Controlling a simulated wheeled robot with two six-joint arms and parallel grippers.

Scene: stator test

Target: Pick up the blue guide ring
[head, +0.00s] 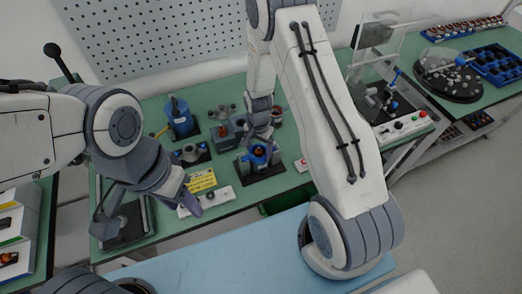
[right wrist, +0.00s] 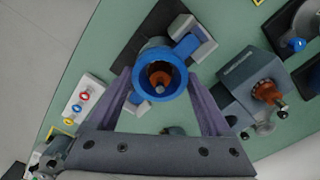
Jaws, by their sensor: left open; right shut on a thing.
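The blue guide ring (right wrist: 144,75) shows from above in the right wrist view, between the two purple fingers of my right gripper (right wrist: 162,82). My right gripper is shut on it. An orange part with a metal shaft tip (right wrist: 160,79) shows inside the ring's opening. In the head view the ring (head: 261,157) is over a dark base plate, directly under my right gripper (head: 260,142), which partly covers it. I cannot tell whether the ring touches what is below. My left gripper (head: 190,202) is open and empty, at the bench's front left.
A grey block with an orange part (right wrist: 256,95) stands beside the ring. A blue cylinder device (head: 180,118) stands at the back left. A white control box (head: 208,201) and a yellow label (head: 202,181) lie near my left gripper. The light blue surface (head: 215,258) in front is clear.

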